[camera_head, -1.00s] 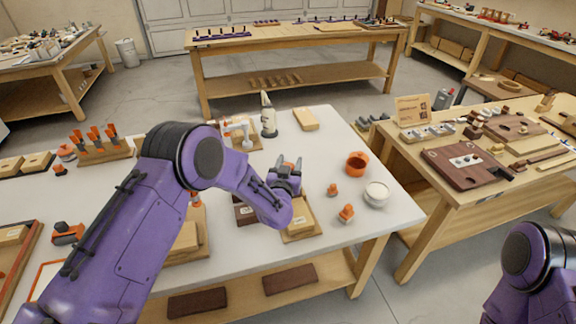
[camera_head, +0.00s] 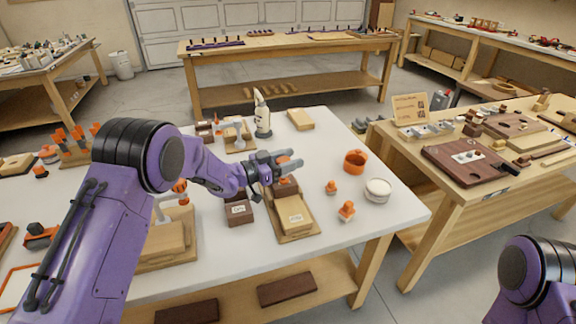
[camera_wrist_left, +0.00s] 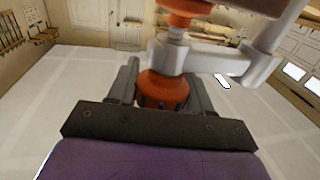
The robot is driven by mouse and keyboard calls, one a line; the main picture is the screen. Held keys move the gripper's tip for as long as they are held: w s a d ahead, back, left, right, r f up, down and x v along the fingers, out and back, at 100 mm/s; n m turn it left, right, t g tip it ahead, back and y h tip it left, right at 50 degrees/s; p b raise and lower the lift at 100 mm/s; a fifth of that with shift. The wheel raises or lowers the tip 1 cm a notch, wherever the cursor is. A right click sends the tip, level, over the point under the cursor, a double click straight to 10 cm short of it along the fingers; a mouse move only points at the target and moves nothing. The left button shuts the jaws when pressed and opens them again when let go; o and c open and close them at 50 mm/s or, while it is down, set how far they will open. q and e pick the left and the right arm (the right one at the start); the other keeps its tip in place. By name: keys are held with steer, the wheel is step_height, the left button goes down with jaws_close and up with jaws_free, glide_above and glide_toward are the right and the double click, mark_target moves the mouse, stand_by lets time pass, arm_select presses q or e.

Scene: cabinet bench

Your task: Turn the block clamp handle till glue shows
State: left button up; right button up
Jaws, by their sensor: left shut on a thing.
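My left gripper (camera_head: 290,160) is over the middle of the white table, fingers pointing right. In the left wrist view its fingers stand on both sides of an orange clamp handle (camera_wrist_left: 163,92), shut on it. A grey clamp frame (camera_wrist_left: 208,58) and a short screw show just beyond the handle. In the head view the clamp is mostly hidden behind the gripper. A wooden block with a pale label (camera_head: 296,212) lies on a board (camera_head: 300,237) just below the gripper. No glue can be made out. My right gripper is out of view.
A dark labelled block (camera_head: 238,212) stands left of the board. Another clamp with wood (camera_head: 165,238) is at the left front. A glue bottle (camera_head: 262,115) stands behind. An orange cup (camera_head: 355,161), white tub (camera_head: 377,190) and small orange pieces are to the right.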

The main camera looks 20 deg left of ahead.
arm_select(q)
steer(key=shift+s+d+m+g+h+b, duration=0.1)
steer(key=shift+m+g+h+b, duration=0.55)
steer(key=shift+m+g+h, duration=0.35)
steer(key=shift+g, duration=0.3)
steer(key=o, duration=1)
steer(key=shift+d, duration=0.1)
steer(key=shift+r, duration=0.2)
step_height(320, 180, up, 3)
steer(key=shift+s+r+b, duration=0.1)
steer(key=shift+b, duration=0.55)
steer(key=s+d+r, duration=0.1)
steer(key=s+r, duration=0.2)
steer(key=s, duration=0.1)
steer(key=s+d+r+b, duration=0.1)
steer(key=s+r, duration=0.2)
steer(key=s, duration=0.2)
steer(key=s+d+r, duration=0.1)
steer(key=s+r, duration=0.2)
steer(key=s, duration=0.1)
steer(key=shift+s+d+r, duration=0.2)
